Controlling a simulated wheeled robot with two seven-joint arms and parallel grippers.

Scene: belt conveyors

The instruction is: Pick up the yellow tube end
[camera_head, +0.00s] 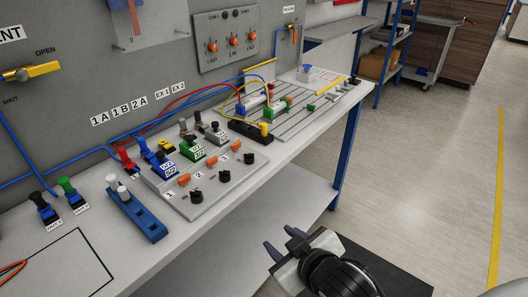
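I cannot tell for sure which is the yellow tube end. My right gripper (280,238) is low at the bottom centre, in front of the bench and well apart from both pieces. Its two dark fingers are spread with nothing between them. My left gripper is not in view.
The bench (290,150) carries a grey valve panel (232,178) with black knobs and a blue block (136,215). The grooved plate (330,108) lies further back. Red and blue tubes cross the upright board (150,70). The floor right of the bench is clear.

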